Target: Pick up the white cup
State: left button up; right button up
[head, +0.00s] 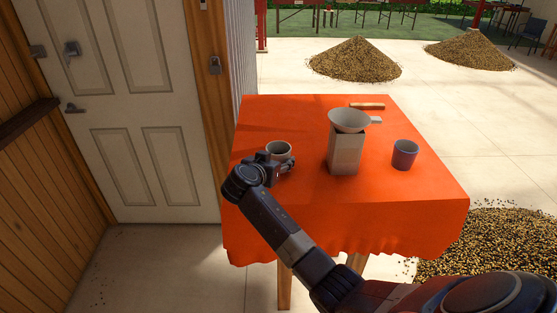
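The white cup (279,148) stands upright at the left side of the table with the red cloth. It looks pale grey-white with a dark inside, and its lower part is hidden by my gripper. My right gripper (287,166) is at the near side of the cup, its arm coming in from the bottom right. The fingers overlap the cup's lower front in the picture. I cannot tell whether they touch it or how far they are apart. My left gripper is not in view.
The red-covered table (420,200) also holds a pale box-shaped stand (345,152) with a white bowl (349,120) on top, a blue-grey cup (405,154) and a wooden-handled tool (367,106). A bean pile (490,245) lies to the table's right. A white door (140,120) is at left.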

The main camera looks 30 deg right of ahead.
jog(key=shift+c, duration=0.2)
jog(key=shift+r, duration=0.45)
notch_tip(320, 180, up, 19)
jog(key=b, duration=0.5)
jog(key=shift+w+r, duration=0.1)
